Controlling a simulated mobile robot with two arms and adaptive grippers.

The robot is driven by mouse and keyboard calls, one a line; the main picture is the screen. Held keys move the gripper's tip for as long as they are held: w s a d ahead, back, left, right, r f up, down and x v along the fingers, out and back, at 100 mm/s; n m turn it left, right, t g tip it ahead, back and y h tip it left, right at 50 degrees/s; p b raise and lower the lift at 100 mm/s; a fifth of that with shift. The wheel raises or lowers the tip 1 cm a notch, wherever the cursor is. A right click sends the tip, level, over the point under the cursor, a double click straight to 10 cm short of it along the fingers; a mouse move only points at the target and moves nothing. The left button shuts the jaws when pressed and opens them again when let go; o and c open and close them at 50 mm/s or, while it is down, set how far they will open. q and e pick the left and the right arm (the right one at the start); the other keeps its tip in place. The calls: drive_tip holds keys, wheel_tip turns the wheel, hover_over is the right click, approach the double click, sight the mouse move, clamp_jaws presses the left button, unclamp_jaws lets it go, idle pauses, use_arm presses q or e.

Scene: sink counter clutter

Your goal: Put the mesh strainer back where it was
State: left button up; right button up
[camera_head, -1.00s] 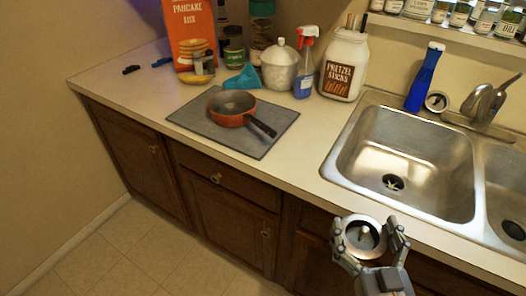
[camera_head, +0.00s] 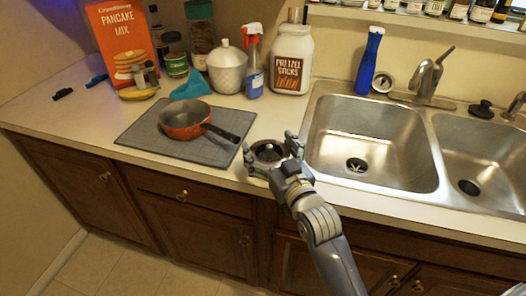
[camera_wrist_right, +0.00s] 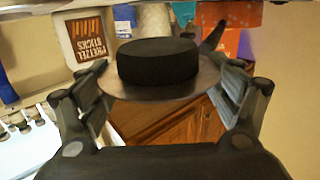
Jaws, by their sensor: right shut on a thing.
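My right gripper (camera_head: 276,156) is shut on a round metal piece with a dark middle, which I take for the mesh strainer (camera_head: 267,152); no mesh can be made out. In the right wrist view, the strainer (camera_wrist_right: 158,63) shows a thick black cylinder on a wide metal rim, between the two fingers of the right gripper (camera_wrist_right: 165,92). In the head view it is at the counter's front part, between the grey mat and the left sink bowl; its height above the counter is unclear. My left gripper is not in view.
The double sink (camera_head: 375,140) is to the right. A blue bottle (camera_head: 368,60) and a small round metal item (camera_head: 383,82) stand behind it; a black stopper (camera_head: 482,109) is farther right. A red pan (camera_head: 184,120) sits on the grey mat (camera_head: 145,135). Jars and bottles line the back.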

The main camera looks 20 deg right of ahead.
sight(263, 154)
drive_tip(key=shift+w+a+f, duration=0.1)
drive_tip(key=shift+w+a, duration=0.1)
drive_tip(key=shift+w, duration=0.3)
drive_tip(key=shift+w+a, duration=0.2)
drive_tip(key=shift+w, duration=0.25)
drive_tip(key=shift+w+f, duration=0.1)
drive_tip(key=shift+f, duration=1.7)
drive_tip(key=shift+f, duration=0.1)
drive_tip(key=o, duration=0.9)
drive_tip(key=shift+o, duration=0.2)
drive_tip(key=s+d+b, duration=0.1)
drive_tip(key=s, duration=1.1)
